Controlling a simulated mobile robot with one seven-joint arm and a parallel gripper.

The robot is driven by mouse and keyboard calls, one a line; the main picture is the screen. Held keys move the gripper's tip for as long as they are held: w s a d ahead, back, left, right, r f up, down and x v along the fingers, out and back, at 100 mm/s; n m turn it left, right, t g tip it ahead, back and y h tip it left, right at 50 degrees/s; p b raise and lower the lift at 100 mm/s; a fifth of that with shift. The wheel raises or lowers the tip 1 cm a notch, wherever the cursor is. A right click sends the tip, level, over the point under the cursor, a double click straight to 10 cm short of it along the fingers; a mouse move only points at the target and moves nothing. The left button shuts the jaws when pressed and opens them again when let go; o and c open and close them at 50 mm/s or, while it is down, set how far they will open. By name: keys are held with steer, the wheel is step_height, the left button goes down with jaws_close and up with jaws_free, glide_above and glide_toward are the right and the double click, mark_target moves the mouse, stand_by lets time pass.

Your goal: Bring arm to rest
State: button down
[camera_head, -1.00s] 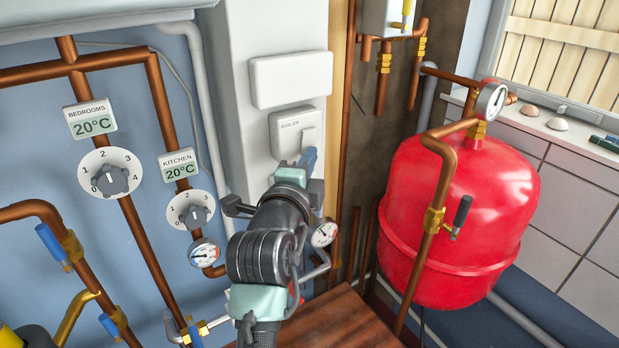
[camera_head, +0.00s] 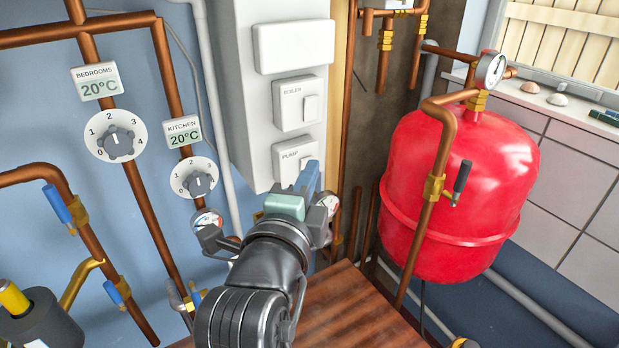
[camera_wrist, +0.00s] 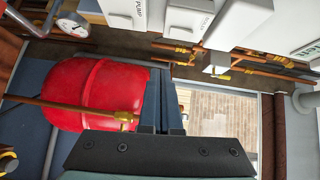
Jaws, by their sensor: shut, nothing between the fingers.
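My gripper (camera_head: 311,178) is at the middle of the head view, just in front of the lower part of the pump switch box (camera_head: 298,158). Its fingers are shut with nothing between them. In the wrist view, the shut fingers (camera_wrist: 163,112) stand above the dark gripper body, with the red tank to their left. The arm runs down from the gripper to the lower middle of the head view and hides part of a gauge (camera_head: 328,205). Whether the fingertips touch the pump box cannot be told.
A red tank (camera_head: 455,200) with a gauge (camera_head: 491,70) stands to the right. The boiler switch (camera_head: 298,103) sits above the pump box. Copper pipes and the bedrooms (camera_head: 116,136) and kitchen (camera_head: 194,180) dials are on the left wall. A wooden surface (camera_head: 350,305) lies below.

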steer(key=shift+s+r, duration=0.1)
steer(key=s+r+n+t+y+p, duration=0.1)
steer(key=s+r+n, duration=0.4)
steer(key=r, duration=0.6)
steer(key=s+d+r+n+t+y+p, duration=0.1)
steer(key=s+r+n+t+p, duration=0.1)
steer(key=s+r+n+t, duration=0.3)
steer(key=s+r+n+t+y+p, duration=0.1)
steer(key=s+r+n+t, duration=0.3)
steer(key=r+n, duration=0.5)
step_height(320, 180, up, 10)
steer(key=shift+s+d+f+n+p, duration=0.15)
steer(key=shift+s+n+p, duration=0.25)
steer(key=shift+s+p, duration=0.5)
